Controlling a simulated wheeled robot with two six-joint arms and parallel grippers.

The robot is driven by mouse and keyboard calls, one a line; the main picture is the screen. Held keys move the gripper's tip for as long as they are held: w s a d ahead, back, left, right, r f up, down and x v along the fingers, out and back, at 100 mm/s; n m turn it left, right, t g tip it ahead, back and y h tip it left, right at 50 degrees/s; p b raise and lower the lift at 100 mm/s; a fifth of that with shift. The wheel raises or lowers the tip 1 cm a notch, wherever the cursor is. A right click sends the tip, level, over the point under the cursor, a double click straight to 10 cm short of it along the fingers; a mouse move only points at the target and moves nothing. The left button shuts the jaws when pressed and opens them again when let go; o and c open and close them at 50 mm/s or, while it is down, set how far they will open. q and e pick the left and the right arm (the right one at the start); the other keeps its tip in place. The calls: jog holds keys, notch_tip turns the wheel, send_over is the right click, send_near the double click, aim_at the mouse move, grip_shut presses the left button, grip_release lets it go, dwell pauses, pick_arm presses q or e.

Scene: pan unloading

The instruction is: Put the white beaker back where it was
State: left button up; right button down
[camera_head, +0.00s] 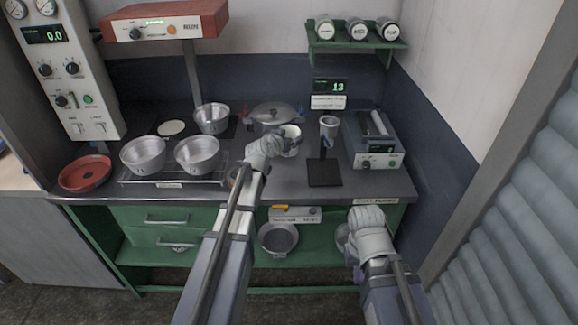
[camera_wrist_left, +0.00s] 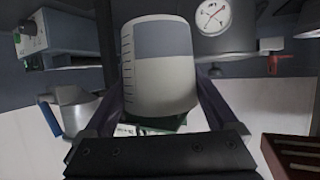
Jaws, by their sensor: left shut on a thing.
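The white beaker (camera_head: 291,131) is at the middle of the counter in the head view, at the end of my left arm. My left gripper (camera_head: 279,147) is shut on it. In the left wrist view the beaker (camera_wrist_left: 158,65) sits between the two fingers, with dark graduation marks down one side and a grey band across it. Whether its base touches the counter cannot be told. My right gripper (camera_head: 367,225) is low, in front of the counter's front edge, away from the beaker; its fingers cannot be made out.
Behind the beaker stands a lidded pot (camera_head: 277,112). To the right are a metal cup on a stand (camera_head: 328,127) with a black base and a grey machine (camera_head: 374,140). Metal pans (camera_head: 197,154) stand on a rack at left, beside a red dish (camera_head: 85,173).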

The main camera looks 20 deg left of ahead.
pick_arm(q)
jog(key=shift+f+b, duration=4.45)
jog(key=shift+f, duration=0.35)
jog(key=shift+f, duration=0.2)
jog(key=o, duration=1.2)
jog(key=shift+c, duration=0.2)
jog(key=shift+r, duration=0.1)
jog(key=shift+r, duration=0.2)
jog(key=p+v, duration=0.4)
jog(key=v, duration=0.8)
jog(key=shift+p, duration=0.3)
